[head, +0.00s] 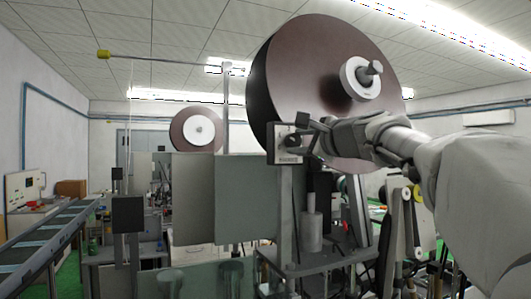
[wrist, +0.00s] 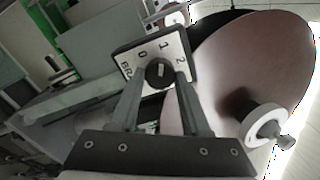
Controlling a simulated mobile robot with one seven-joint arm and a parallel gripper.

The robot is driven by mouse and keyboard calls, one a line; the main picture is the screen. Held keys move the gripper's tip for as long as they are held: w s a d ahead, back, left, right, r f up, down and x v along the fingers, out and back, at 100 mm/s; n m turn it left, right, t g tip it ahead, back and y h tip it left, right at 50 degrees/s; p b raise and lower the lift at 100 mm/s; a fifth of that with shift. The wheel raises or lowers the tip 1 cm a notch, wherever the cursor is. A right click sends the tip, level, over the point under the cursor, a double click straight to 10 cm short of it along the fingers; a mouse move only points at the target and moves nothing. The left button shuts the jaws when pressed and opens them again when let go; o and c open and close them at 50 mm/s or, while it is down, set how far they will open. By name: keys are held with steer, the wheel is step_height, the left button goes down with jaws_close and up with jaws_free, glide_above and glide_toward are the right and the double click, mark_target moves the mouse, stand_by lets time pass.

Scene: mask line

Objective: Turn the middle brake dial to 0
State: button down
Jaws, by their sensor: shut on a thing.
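The brake dial plate (wrist: 126,70) is a pale panel in a dark frame, marked 0, 1 and 2, with lettering that looks like BRAKE. Its round black knob (wrist: 158,76) has a short pale mark that seems to point near the 1; the exact angle is hard to tell. My gripper (wrist: 160,78) has one finger on each side of the knob and is shut on it. In the head view, the dial box (head: 289,157) sits below the big reel, and my gripper (head: 305,134) reaches it from the right, partly hiding its face.
A large brown reel (head: 300,75) with a white hub stands right behind and above the dial, close to my arm. A smaller reel (head: 184,131) is farther back. Grey panels (head: 243,200) stand left of the dial. A conveyor (head: 45,240) runs along the far left.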

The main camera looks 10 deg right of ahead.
steer(key=n+b, duration=0.4)
steer(key=n, duration=0.2)
steer(key=shift+f, duration=0.15)
steer(key=n+b, duration=0.2)
steer(key=n, duration=0.3)
steer(key=shift+r, duration=0.2)
stand_by(0.4)
steer(key=shift+c, duration=1.8)
jaws_free()
steer(key=shift+s, duration=0.1)
steer(key=b+v, duration=0.2)
steer(key=v, duration=1.5)
steer(key=shift+b, duration=0.3)
